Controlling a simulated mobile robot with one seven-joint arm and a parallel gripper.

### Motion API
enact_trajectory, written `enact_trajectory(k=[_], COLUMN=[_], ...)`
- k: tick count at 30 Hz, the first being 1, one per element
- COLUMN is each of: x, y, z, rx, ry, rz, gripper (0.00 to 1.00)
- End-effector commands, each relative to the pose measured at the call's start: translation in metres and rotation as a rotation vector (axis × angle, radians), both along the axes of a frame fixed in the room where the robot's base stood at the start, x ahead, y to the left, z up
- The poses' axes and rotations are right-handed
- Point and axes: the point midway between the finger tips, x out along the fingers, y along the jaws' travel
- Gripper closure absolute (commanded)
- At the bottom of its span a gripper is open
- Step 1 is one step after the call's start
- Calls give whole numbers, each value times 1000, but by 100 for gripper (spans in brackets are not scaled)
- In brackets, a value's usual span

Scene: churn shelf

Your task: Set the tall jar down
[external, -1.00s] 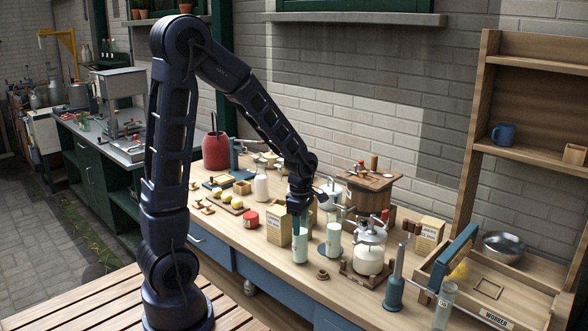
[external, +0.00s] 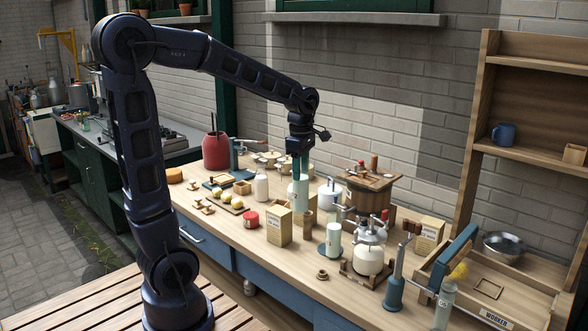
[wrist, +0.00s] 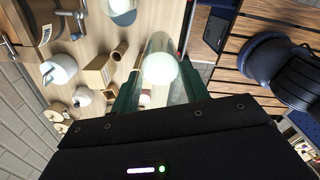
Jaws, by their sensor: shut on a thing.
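The tall jar (external: 300,192) is clear with pale contents, held upright in my gripper (external: 299,172). In the wrist view the jar (wrist: 160,68) stands between the two green fingers, which are shut on it. It appears raised above the workbench (external: 215,228), behind the tan carton (external: 278,226) and a small wooden cup (external: 309,222). Its base overlaps the things behind it, so I cannot tell its exact height. A similar pale jar (external: 334,240) stands upright on the bench to the right.
A glass-and-metal churn (external: 369,255) and a wooden tub (external: 370,198) stand to the right. Bare bench shows along the front, around a small wooden ring (external: 322,274).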

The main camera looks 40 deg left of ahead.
Motion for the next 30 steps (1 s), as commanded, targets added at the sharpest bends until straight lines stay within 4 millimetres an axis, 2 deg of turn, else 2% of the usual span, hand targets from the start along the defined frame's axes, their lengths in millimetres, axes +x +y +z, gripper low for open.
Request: enact_trajectory(k=[6,11,20,30], x=[3,26,116,209], y=[1,12,66,155], z=[6,13,33,44], rx=[0,-4,-15,-21], ry=[0,0,0,-2], rz=[1,8,26,44], gripper=[100,100,100,100])
